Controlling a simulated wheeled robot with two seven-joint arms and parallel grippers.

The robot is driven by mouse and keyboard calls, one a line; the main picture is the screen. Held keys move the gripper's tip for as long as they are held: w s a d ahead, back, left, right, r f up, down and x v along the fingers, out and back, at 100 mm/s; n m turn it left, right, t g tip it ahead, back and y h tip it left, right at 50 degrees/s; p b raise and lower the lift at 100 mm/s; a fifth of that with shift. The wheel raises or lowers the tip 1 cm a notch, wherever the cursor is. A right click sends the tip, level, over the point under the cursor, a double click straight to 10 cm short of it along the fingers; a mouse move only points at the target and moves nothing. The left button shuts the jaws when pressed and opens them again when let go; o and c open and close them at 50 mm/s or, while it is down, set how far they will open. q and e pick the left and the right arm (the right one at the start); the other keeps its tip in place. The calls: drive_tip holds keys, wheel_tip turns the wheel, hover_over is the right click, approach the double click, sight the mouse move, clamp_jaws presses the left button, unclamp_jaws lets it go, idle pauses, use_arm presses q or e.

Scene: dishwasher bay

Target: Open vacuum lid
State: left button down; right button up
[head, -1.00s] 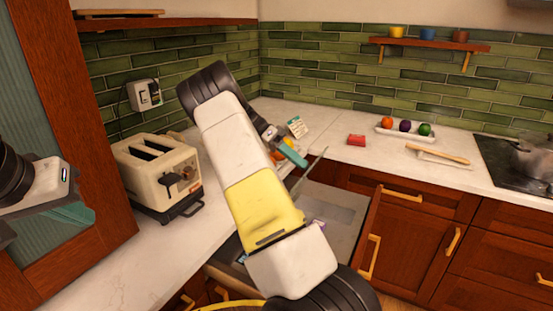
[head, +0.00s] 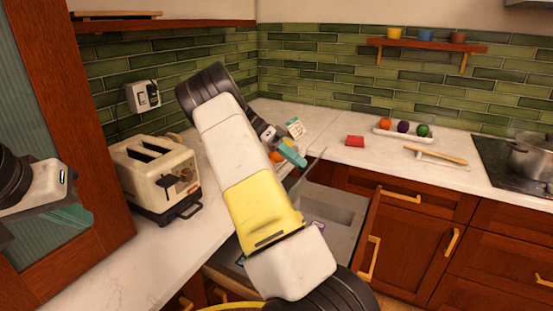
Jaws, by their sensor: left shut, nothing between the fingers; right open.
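A grey vacuum drawer unit (head: 345,213) with a recessed chamber stands pulled out below the counter, in the middle of the head view. A thin, clear, tilted panel (head: 314,163), apparently its lid, stands raised at the drawer's back left. My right gripper (head: 293,154), with teal fingers, is open just left of the panel's upper edge; I cannot tell whether they touch. My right arm hides much of the drawer and lid. My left gripper (head: 68,217) is shut and empty at the far left, in front of the tall cabinet, away from the drawer.
A cream toaster (head: 158,175) stands on the left counter. An orange fruit (head: 277,156) and a small card (head: 294,128) lie near my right gripper.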

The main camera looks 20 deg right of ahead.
drive_tip(key=v, duration=0.7)
drive_tip(key=shift+w+r, duration=0.2)
drive_tip(key=shift+w, duration=0.05)
drive_tip(key=shift+a, duration=0.15)
